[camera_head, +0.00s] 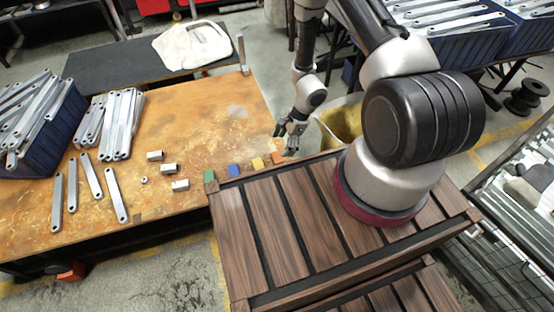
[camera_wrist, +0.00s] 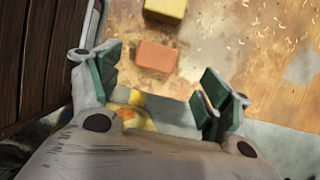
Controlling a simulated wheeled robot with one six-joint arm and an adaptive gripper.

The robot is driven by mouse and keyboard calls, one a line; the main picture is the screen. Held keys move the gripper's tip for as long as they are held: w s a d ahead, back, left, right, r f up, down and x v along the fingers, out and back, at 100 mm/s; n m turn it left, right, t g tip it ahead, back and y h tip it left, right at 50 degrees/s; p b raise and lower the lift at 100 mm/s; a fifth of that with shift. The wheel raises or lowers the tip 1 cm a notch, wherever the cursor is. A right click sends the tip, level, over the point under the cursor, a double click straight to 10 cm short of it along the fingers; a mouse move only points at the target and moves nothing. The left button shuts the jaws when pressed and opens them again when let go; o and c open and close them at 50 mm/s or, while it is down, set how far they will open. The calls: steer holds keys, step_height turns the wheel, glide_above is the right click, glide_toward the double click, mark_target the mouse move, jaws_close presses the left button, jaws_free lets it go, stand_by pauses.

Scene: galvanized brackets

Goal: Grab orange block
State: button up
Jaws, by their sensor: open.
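The orange block (camera_head: 278,158) lies on the worn wooden table top, close to its right edge. It also shows in the wrist view (camera_wrist: 157,56), ahead of the fingers and a little left of centre. My gripper (camera_head: 290,130) is just above and beside the block at the table edge. In the wrist view my gripper (camera_wrist: 158,82) is open, with green-padded fingers spread wide on either side below the block. Nothing is between the fingers, and the block appears apart from them.
A yellow block (camera_head: 257,163) is beside the orange one, then a blue block (camera_head: 233,170) and a green block (camera_head: 209,175) in a row. My dark slatted platform borders the table. Metal brackets (camera_head: 118,125) lie further left. A yellow bin (camera_head: 343,122) stands right of the table.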

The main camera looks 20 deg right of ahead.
mark_target(277, 157)
steer(key=x, duration=0.8)
steer(key=shift+s+d, duration=0.1)
steer(key=shift+s, duration=0.2)
steer(key=shift+r, duration=0.1)
steer(key=shift+c, duration=0.4)
steer(key=c, duration=1.1)
steer(key=shift+r, duration=0.1)
